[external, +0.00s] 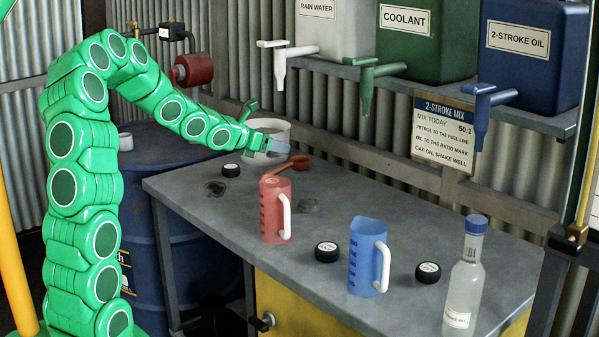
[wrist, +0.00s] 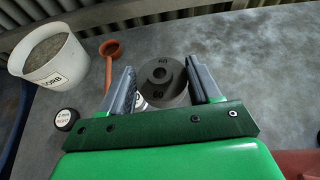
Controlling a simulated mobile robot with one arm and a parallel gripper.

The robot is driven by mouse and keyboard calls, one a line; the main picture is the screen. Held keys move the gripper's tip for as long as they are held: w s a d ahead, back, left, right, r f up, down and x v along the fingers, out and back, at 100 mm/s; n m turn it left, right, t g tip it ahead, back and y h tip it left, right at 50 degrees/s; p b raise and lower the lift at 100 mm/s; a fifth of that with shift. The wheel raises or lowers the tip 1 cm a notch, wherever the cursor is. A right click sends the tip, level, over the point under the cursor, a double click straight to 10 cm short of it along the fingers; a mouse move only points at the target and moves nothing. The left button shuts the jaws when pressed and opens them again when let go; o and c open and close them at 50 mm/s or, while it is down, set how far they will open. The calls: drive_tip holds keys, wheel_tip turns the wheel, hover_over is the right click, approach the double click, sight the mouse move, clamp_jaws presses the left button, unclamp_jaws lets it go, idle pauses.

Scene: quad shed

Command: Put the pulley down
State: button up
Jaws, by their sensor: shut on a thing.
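In the external view my gripper (external: 272,146) is over the far left part of the grey bench (external: 330,213), in front of a white tub (external: 281,129). The pulley cannot be made out there. I cannot tell whether its underside touches the bench.
An orange-red scoop (external: 290,165) and a black cap (external: 231,170) lie near my gripper. A red jug (external: 270,215), blue jug (external: 367,260), more black caps and a clear bottle (external: 463,285) stand nearer the front. Taps hang above the bench's back. Bare bench lies between.

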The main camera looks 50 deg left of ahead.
drive_tip(key=w+d+r+m+h, duration=0.2)
drive_tip(key=d, duration=1.4)
drive_tip(key=w+d+r+m+h, duration=0.2)
drive_tip(key=d, duration=1.4)
drive_tip(key=w+d+f+m+g+h, duration=0.2)
drive_tip(key=w+d+f+m+h, duration=0.1)
drive_tip(key=d, duration=0.5)
drive_tip(key=w+d+f+m+g+h, duration=0.2)
drive_tip(key=w+d+m+g+h, duration=0.1)
drive_tip(key=d, duration=0.4)
drive_tip(key=m+g+h, duration=0.3)
drive_tip(key=m+g, duration=0.3)
hover_over(341, 225)
wheel_tip(341, 225, down, 3)
drive_tip(key=shift+s+f, duration=0.15)
drive_tip(key=shift+f, duration=4.7)
drive_tip(key=shift+f, duration=0.1)
